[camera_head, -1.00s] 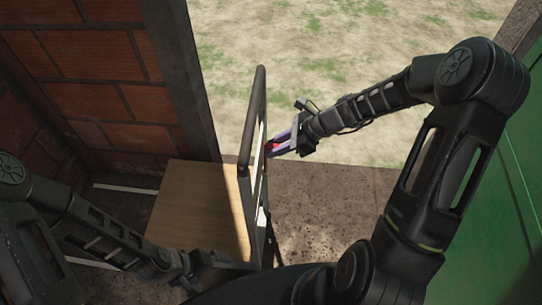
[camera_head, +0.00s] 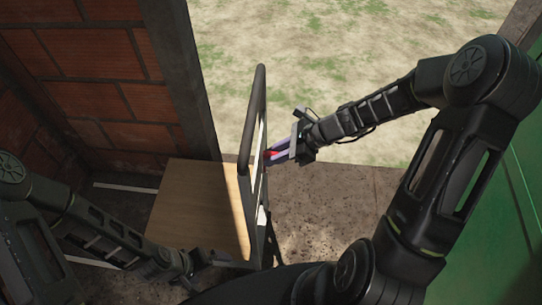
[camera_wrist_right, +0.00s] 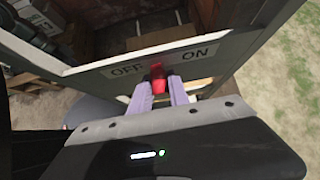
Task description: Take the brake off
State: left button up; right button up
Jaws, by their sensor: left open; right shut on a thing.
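The brake is a small red lever (camera_wrist_right: 158,80) on a panel with an OFF label (camera_wrist_right: 128,69) on its left and an ON label (camera_wrist_right: 195,53) on its right. The lever stands between the two labels. My right gripper (camera_wrist_right: 160,92) is shut on it with its purple fingers. In the head view, the right gripper (camera_head: 273,156) reaches the cart's upright side from the right, and a bit of red shows at its fingertips. My left gripper (camera_head: 207,259) is low beside the front of the cart and is open; its fingers are small and dark there.
The cart has a wooden platform (camera_head: 195,205) and a dark tubular handle frame (camera_head: 254,115). A brick wall (camera_head: 95,80) and a post (camera_head: 183,70) stand at the left. A green panel (camera_head: 520,170) is at the right. Open grassy ground (camera_head: 340,50) lies beyond the floor's edge.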

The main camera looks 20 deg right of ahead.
jog(key=shift+s+a+f+b, duration=0.15)
jog(key=shift+s+a+b, duration=0.15)
jog(key=shift+s, duration=0.35)
jog(key=shift+s+a+f+b, duration=0.1)
jog(key=shift+s+a+b, duration=0.2)
jog(key=shift+s, duration=0.3)
